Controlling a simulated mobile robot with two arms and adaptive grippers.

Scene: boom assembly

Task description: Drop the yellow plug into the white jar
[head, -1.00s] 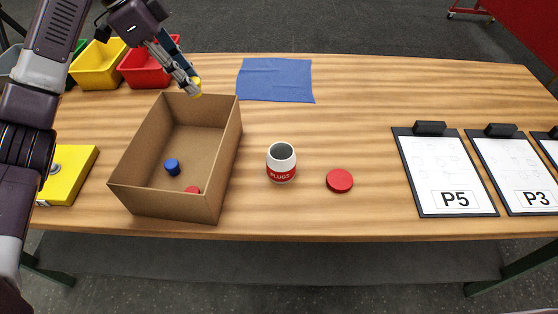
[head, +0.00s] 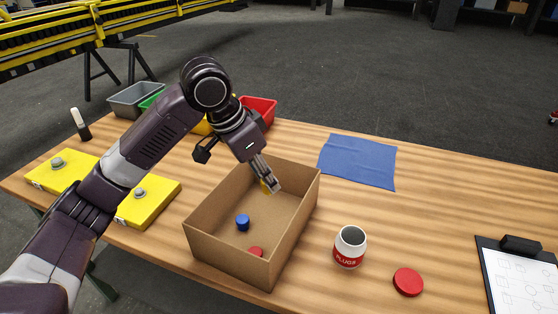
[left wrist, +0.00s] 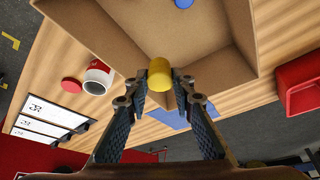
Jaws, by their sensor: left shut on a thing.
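The yellow plug (left wrist: 160,75) is between the fingertips of my left gripper (left wrist: 160,86) in the left wrist view. In the head view my left gripper (head: 271,187) is shut on the plug (head: 265,186), which is partly hidden by the fingers, at the far part of the cardboard box (head: 300,212). The white jar (head: 350,247) with a red "PLUGS" label stands upright and open on the table, right of the box. It also shows in the left wrist view (left wrist: 97,78). My right gripper is not in view.
A blue plug (head: 243,222) and a red plug (head: 256,252) lie in the box. A red lid (head: 408,282) lies right of the jar. A blue cloth (head: 358,161) lies behind. Coloured bins stand at the back left, and a clipboard (head: 515,275) lies at right.

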